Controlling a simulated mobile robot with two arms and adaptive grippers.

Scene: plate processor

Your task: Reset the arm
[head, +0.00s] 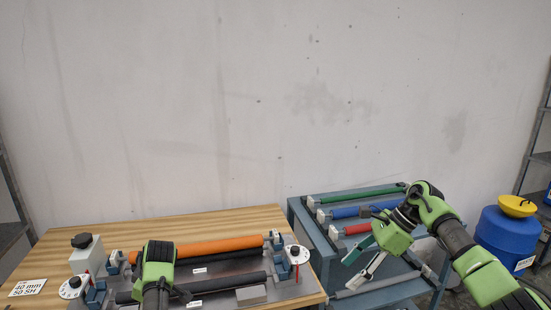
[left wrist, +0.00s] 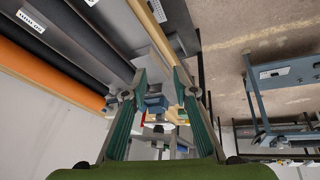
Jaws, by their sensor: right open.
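My right arm comes in from the right in the head view. Its green-bodied gripper (head: 359,264) is open and empty, with its two fingers spread and pointing down-left in front of the blue rack. My left arm shows as a green and black link at the bottom of the head view, over the front of the machine; its fingers cannot be made out there. In the left wrist view my left gripper (left wrist: 160,78) has its two teal fingers apart, with nothing clearly held between them. Blue and grey machine parts show beyond the fingers.
An orange roller (head: 210,246) and a dark roller (head: 222,284) lie in the machine on the wooden table (head: 70,240). A grey block (head: 251,294) lies near its front. The blue rack (head: 318,236) holds green, blue and red rollers. A blue drum (head: 505,238) stands at right.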

